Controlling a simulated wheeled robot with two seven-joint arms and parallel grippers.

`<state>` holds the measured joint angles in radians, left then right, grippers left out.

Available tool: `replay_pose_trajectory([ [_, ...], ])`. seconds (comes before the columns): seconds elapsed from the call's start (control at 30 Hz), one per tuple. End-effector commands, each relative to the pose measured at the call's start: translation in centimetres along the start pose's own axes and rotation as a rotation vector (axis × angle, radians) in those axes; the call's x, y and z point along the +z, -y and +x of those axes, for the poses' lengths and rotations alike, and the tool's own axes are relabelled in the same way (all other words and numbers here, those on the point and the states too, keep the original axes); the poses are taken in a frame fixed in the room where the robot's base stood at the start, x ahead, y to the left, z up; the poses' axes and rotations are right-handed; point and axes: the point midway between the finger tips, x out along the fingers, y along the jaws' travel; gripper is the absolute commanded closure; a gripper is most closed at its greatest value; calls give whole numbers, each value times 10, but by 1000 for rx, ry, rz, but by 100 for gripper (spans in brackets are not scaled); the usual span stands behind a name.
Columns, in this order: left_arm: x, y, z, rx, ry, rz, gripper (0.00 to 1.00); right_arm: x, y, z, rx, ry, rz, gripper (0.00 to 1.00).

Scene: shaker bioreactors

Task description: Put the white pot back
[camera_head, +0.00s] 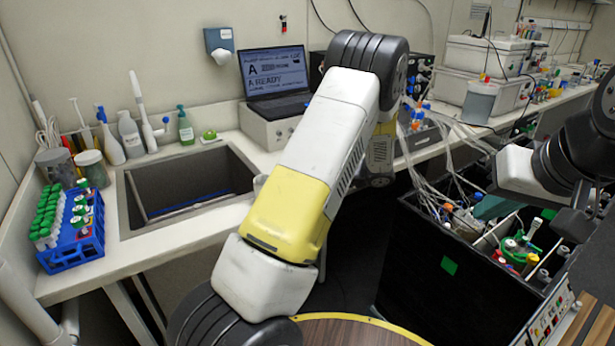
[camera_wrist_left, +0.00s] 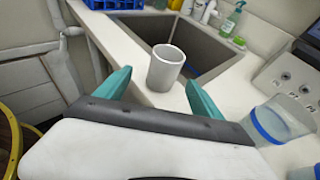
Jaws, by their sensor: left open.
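The white pot (camera_wrist_left: 166,68) stands upright on the counter by the sink's near edge in the left wrist view. In the head view only a pale sliver of it (camera_head: 259,183) shows beside my left arm. My left gripper (camera_wrist_left: 158,78) is open, its two teal fingers on either side of the pot's lower part. I see no clear contact between fingers and pot. In the head view my left arm hides this gripper. My right gripper (camera_head: 576,222) hangs at the right over the dark bin, and its jaw opening is unclear.
The sink (camera_head: 185,185) lies just beyond the pot. A blue rack of green-capped tubes (camera_head: 75,245) stands at left. A clear beaker with a blue band (camera_wrist_left: 275,122) is right of my left gripper. A dark bin (camera_head: 430,255) of bottles and tubing is at right.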

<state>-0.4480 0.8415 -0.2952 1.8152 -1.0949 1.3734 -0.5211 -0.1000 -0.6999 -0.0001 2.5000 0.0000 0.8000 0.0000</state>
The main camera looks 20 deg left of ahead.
Motion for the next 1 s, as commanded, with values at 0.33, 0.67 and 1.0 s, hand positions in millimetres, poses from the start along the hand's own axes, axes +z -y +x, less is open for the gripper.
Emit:
replay_pose_trajectory([
  [0.33,55,-84,-23,235,-507,-436,23,0,0,0,0,0,0,100],
  [0.67,101,-165,-85,456,-1005,-919,23,0,0,0,0,0,0,100],
  [1.0,139,-229,-146,634,-1426,-1342,23,0,0,0,0,0,0,100],
])
